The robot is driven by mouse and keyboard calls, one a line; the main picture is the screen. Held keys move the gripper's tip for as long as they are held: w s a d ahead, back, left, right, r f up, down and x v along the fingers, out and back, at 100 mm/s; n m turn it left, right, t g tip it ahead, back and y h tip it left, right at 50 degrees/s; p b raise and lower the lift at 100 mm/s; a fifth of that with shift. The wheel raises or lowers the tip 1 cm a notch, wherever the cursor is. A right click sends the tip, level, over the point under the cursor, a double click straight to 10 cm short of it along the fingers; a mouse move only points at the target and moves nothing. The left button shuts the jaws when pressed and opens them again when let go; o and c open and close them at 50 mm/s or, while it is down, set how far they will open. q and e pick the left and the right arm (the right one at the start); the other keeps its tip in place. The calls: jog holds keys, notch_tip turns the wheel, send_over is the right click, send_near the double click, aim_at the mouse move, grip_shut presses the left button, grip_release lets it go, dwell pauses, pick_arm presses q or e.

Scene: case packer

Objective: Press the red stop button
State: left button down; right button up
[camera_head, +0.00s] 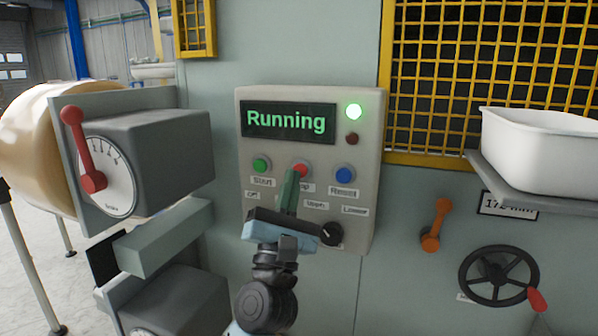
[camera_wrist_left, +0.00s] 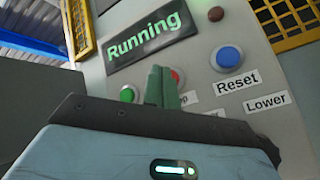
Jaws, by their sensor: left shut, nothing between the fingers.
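The red stop button (camera_head: 301,168) is in the middle of the button row on the control panel (camera_head: 365,185), between the green start button (camera_head: 261,165) and the blue reset button (camera_head: 345,173). My left gripper (camera_head: 290,174) is shut and empty, its green fingers in front of the panel just below and over part of the red button. In the left wrist view the fingertips (camera_wrist_left: 161,72) cover much of the red button (camera_wrist_left: 177,77). I cannot tell whether they touch it. The display (camera_head: 288,121) reads "Running" and a green lamp (camera_head: 354,111) is lit. My right gripper is not in view.
A black knob (camera_head: 331,234) is low on the panel. A grey box with a red lever (camera_head: 80,148) juts out at left. An orange handle (camera_head: 435,224), a black handwheel (camera_head: 498,276) and a white bin (camera_head: 540,150) are at right.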

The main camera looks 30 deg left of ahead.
pick_arm(q)
jog(key=shift+w, duration=0.2)
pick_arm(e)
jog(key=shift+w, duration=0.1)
pick_arm(q)
jog(key=shift+w+a, duration=0.15)
jog(key=shift+w, duration=0.1)
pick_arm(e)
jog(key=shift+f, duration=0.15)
pick_arm(q)
jog(key=shift+w+a, duration=0.1)
jog(key=shift+w, duration=0.3)
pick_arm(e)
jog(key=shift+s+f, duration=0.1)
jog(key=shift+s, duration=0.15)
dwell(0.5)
pick_arm(q)
jog(key=shift+s, duration=0.15)
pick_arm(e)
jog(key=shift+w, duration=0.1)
pick_arm(q)
jog(key=shift+s+d, duration=0.2)
jog(key=shift+s, duration=0.5)
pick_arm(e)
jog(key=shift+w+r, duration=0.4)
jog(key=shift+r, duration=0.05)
